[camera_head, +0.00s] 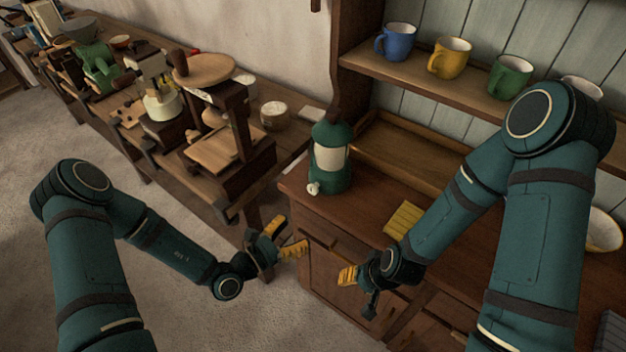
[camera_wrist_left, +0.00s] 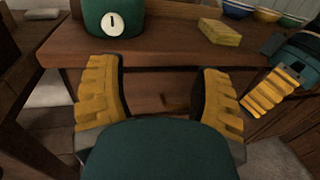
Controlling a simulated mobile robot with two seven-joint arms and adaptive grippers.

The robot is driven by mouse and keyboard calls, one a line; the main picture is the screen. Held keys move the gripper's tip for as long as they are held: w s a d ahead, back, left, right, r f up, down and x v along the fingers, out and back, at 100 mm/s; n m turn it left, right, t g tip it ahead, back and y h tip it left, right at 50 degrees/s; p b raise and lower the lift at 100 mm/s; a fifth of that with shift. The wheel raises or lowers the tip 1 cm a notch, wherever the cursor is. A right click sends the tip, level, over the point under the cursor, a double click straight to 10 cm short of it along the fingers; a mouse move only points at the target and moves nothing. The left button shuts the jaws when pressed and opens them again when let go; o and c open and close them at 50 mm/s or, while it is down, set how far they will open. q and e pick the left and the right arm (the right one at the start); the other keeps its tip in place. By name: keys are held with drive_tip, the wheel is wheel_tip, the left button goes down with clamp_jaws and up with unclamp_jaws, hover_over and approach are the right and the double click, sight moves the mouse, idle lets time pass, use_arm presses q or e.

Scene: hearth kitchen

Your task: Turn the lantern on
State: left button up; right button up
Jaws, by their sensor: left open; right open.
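The green lantern (camera_head: 331,160) with a pale glass middle stands upright at the left end of the wooden cabinet top. A small whitish knob (camera_head: 314,188) sits low on its front. In the left wrist view the lantern's green base (camera_wrist_left: 112,15) shows a round white dial (camera_wrist_left: 112,23) marked "1"; the upper part is cut off. My left gripper (camera_head: 284,240) is open and empty, in front of and below the cabinet edge, apart from the lantern. My right gripper (camera_head: 356,286) is open and empty in front of the cabinet, lower right of the lantern.
A yellow sponge-like block (camera_head: 403,220) lies on the cabinet top (camera_head: 365,207) right of the lantern. Blue (camera_head: 396,42), yellow (camera_head: 449,57) and green (camera_head: 509,76) mugs stand on the shelf above. A cluttered workbench (camera_head: 215,150) stands to the left. Open floor lies in front.

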sight(311, 190)
use_arm(q)
drive_tip(key=w+a+n+t+y, duration=0.3)
drive_tip(key=x, duration=1.3)
drive_tip(key=shift+w+d+r, duration=0.1)
drive_tip(key=shift+w+r, duration=0.15)
drive_tip(key=shift+c, duration=0.2)
